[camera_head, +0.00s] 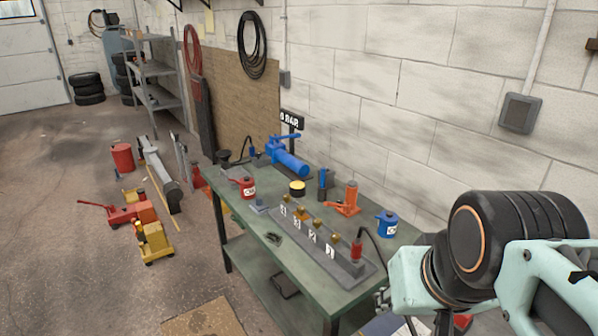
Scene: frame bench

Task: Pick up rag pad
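A small flat grey-blue piece (258,206) lies on the green bench beside the red can and may be the rag pad. A dark crumpled patch (272,238) lies nearer the bench's front edge; I cannot tell whether it is cloth or a stain. My arm enters from the right, over the bench's near right end. Only dark parts of my gripper (443,322) show at the bottom edge, to the right of and apart from both flat items. Its fingers are mostly cut off, so opening and contents are unclear.
The green bench (232,222) carries a grey numbered block (318,250) with brass fittings, a red can (246,187), a blue can (387,223), an orange jack (349,200) and a blue pump (288,160). A white wall stands behind. Red and yellow jacks (153,240) stand on the floor at left.

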